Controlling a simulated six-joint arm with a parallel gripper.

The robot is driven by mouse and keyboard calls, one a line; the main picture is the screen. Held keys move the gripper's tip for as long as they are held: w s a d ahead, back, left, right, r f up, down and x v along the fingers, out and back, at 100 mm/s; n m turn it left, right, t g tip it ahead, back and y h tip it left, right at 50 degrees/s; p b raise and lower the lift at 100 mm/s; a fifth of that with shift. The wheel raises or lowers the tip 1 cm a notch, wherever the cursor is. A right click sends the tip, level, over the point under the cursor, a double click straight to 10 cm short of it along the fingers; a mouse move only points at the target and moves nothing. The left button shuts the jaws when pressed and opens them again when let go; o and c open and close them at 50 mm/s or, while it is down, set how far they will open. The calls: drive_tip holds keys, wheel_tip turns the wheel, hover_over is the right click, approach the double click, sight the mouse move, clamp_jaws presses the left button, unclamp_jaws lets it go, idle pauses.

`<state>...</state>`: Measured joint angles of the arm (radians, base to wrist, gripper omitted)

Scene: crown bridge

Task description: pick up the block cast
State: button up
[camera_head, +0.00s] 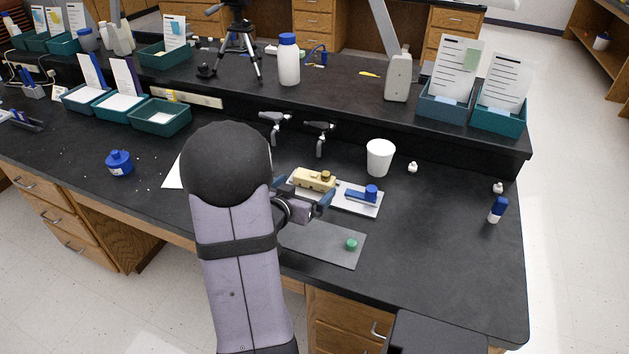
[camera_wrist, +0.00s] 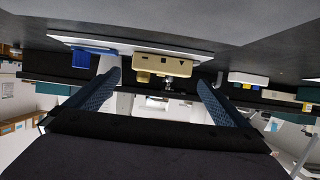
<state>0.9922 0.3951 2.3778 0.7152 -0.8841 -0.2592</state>
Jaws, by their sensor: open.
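The tan block cast (camera_head: 313,178) lies on a white tray (camera_head: 358,210) near the middle of the bench, with a small dark and golden piece on its right end. In the wrist view the block (camera_wrist: 165,65), with small dark marks on its side, is ahead between the two blue fingers. A blue piece (camera_head: 370,192) lies on the same tray to its right; it also shows in the wrist view (camera_wrist: 95,57). My gripper (camera_head: 304,188) is open and empty, on the near side of the block. I cannot tell the remaining gap.
A grey mat (camera_head: 322,246) with a green piece (camera_head: 351,245) lies in front of the tray. A white cup (camera_head: 380,158) and taps (camera_head: 319,138) stand behind. A blue jar (camera_head: 119,163) is left, a blue-capped bottle (camera_head: 497,210) right. The bench's right side is mostly clear.

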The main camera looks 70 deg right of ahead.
sight(313, 178)
drive_tip(key=shift+x, duration=3.15)
drive_tip(key=shift+w+r, duration=0.15)
drive_tip(key=shift+w, duration=0.05)
drive_tip(key=c, duration=0.7)
drive_tip(key=shift+d, duration=0.1)
drive_tip(key=c, duration=0.3)
drive_tip(key=shift+r, duration=0.15)
drive_tip(key=shift+c, duration=0.2)
